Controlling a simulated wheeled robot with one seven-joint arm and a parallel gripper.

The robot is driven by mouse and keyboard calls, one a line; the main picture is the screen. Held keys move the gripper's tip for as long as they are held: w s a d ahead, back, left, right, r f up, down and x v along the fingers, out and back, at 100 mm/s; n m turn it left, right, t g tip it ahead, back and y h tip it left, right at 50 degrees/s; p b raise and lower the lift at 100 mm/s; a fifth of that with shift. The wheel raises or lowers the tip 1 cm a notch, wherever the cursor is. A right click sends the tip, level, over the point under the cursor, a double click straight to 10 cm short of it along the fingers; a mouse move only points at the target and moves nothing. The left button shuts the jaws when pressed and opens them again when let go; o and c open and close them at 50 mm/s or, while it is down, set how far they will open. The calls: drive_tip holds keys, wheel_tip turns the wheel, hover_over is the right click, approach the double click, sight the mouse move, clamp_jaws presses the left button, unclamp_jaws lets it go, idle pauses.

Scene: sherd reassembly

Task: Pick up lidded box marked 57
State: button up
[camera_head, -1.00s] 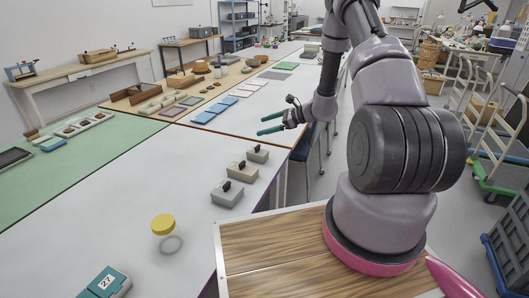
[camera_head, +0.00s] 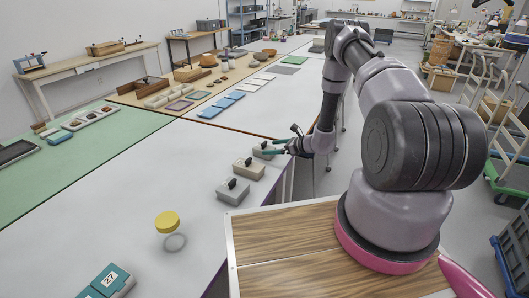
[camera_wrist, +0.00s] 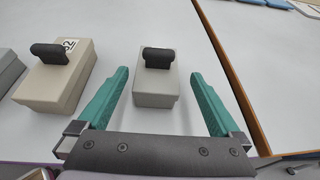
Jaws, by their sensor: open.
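Three lidded boxes with black handles stand in a row along the table's right edge: a grey near box (camera_head: 232,194), a beige middle box (camera_head: 249,172) and a far box (camera_head: 264,153). In the wrist view the far box (camera_wrist: 155,92) lies between and ahead of my gripper's teal fingers; no number shows on its visible faces. The middle box (camera_wrist: 52,88) has a label, perhaps 52 or 57, partly behind its handle. The grey box (camera_wrist: 8,72) is cut by the left edge. My gripper (camera_wrist: 160,75) is open and empty; it also shows beside the far box (camera_head: 273,147).
A yellow-lidded jar (camera_head: 167,222) and a teal box marked 27 (camera_head: 108,282) stand on the near white table (camera_head: 130,215). Blue trays (camera_head: 211,112) lie farther back.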

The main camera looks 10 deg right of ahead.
sight(266, 147)
drive_tip(key=x, duration=0.4)
drive_tip(key=shift+a, duration=0.35)
drive_tip(key=c, duration=1.4)
drive_tip(key=shift+r, duration=0.1)
